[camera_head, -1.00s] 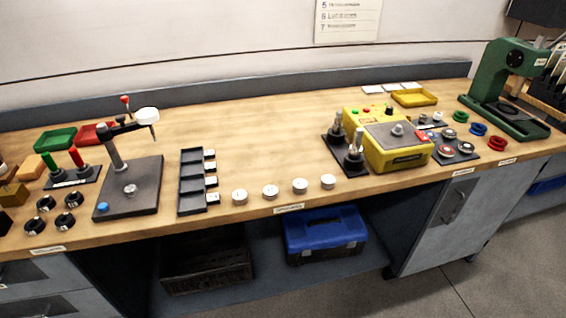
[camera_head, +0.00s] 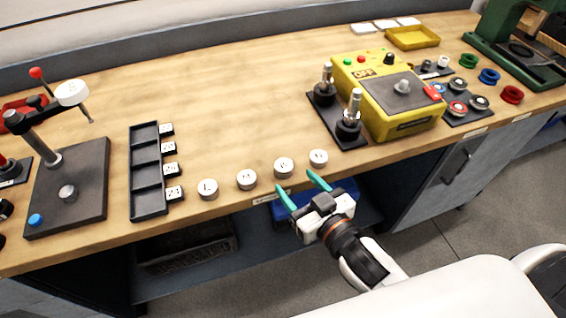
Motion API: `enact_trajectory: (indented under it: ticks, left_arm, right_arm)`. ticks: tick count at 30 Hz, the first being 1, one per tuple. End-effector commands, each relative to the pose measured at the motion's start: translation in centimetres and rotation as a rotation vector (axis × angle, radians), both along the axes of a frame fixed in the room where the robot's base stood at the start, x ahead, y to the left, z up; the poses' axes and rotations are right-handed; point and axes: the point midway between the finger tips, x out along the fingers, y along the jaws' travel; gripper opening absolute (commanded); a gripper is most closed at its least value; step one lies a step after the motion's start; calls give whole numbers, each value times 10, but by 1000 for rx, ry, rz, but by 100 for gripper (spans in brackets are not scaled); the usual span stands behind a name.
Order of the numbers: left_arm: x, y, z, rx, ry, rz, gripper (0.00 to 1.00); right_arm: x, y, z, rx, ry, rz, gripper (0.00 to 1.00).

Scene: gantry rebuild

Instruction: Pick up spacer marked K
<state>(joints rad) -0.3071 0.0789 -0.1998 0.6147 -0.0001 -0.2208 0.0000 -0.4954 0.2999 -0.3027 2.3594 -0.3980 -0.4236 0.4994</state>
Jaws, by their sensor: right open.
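A row of white round spacers stands along the front edge of the wooden bench: one at the left (camera_head: 207,188) that seems to bear an L, a second (camera_head: 246,179), a third (camera_head: 284,167) and a fourth at the right (camera_head: 318,158). The dark marks on the tops are too small to read surely, so I cannot tell which is K. My right gripper (camera_head: 303,189) is open and empty, its teal fingertips spread at the bench's front edge, just in front of the third and fourth spacers. My left gripper is out of view.
A dark compartment tray (camera_head: 148,203) with numbered labels lies left of the spacers. A black press stand (camera_head: 75,190) is further left. A yellow control box (camera_head: 385,100) and a two-post black base (camera_head: 345,138) stand to the right. The bench behind the spacers is clear.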

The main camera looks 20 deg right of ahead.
Motion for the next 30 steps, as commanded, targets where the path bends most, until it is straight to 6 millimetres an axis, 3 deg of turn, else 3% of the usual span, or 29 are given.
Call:
enact_trajectory:
  ticks: [8, 17, 26, 30]
  left_arm:
    - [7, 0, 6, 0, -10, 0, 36]
    - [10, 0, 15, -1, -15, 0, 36]
    - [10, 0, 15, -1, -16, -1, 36]
    - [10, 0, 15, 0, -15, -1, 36]
  right_arm:
    - [21, 4, -2, 0, 0, -1, 61]
    - [61, 12, -9, -1, 1, 0, 61]
    - [65, 14, -11, 0, 2, 0, 61]
    - [65, 13, -11, 0, 2, 0, 38]
